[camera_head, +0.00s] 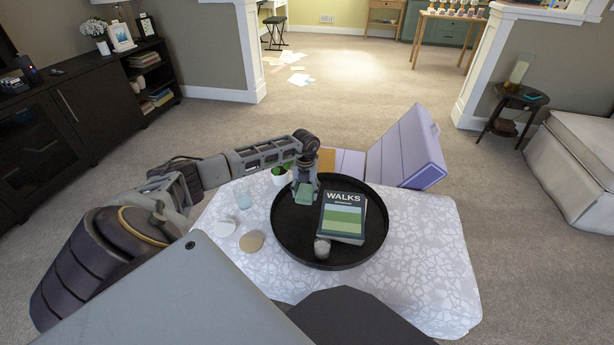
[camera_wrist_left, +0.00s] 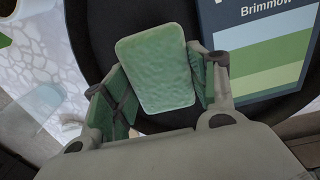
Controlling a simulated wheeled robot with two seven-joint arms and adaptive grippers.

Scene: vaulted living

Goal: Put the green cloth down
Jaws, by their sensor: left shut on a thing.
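The green cloth (camera_head: 305,194) is a small folded pad at the left part of the round black tray (camera_head: 285,237). My left gripper (camera_head: 304,184) is shut on it from above. In the left wrist view, the green cloth (camera_wrist_left: 155,65) sits between the two fingers of my left gripper (camera_wrist_left: 163,92), over the dark tray. I cannot tell whether the cloth touches the tray. My right gripper is not in view.
A book titled WALKS (camera_head: 343,215) lies on the tray's right part, close to the cloth. A potted plant (camera_head: 281,175), a clear glass (camera_head: 244,200) and coasters (camera_head: 251,241) are beside the tray. The tablecloth's right side (camera_head: 430,240) is clear.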

